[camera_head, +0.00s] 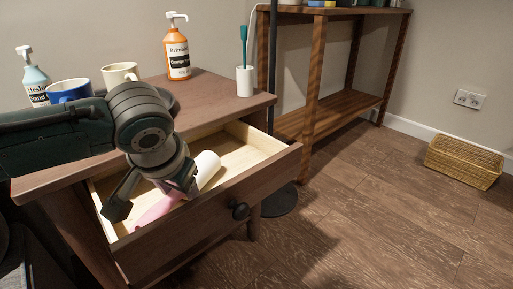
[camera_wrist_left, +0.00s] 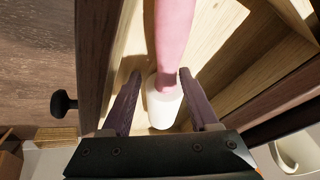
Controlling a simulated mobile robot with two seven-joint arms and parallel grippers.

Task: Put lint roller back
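The lint roller has a pink handle (camera_head: 158,212) and a white roll (camera_head: 207,168). It lies in the open drawer (camera_head: 185,240) of a small wooden cabinet, its handle toward the front left. My left gripper (camera_head: 150,197) is over the drawer, with its fingers spread apart. In the left wrist view, the lint roller (camera_wrist_left: 174,38) runs between the two open fingers (camera_wrist_left: 161,88), with a gap visible on each side. My left arm hides part of the drawer in the head view. My right gripper is in neither view.
On the cabinet top (camera_head: 222,98) stand an orange pump bottle (camera_head: 177,55), a blue pump bottle (camera_head: 33,78), a blue mug (camera_head: 68,92), a cream mug (camera_head: 119,75) and a white holder (camera_head: 245,80) with a teal brush. A wooden shelf (camera_head: 318,70) and wicker basket (camera_head: 463,162) stand right.

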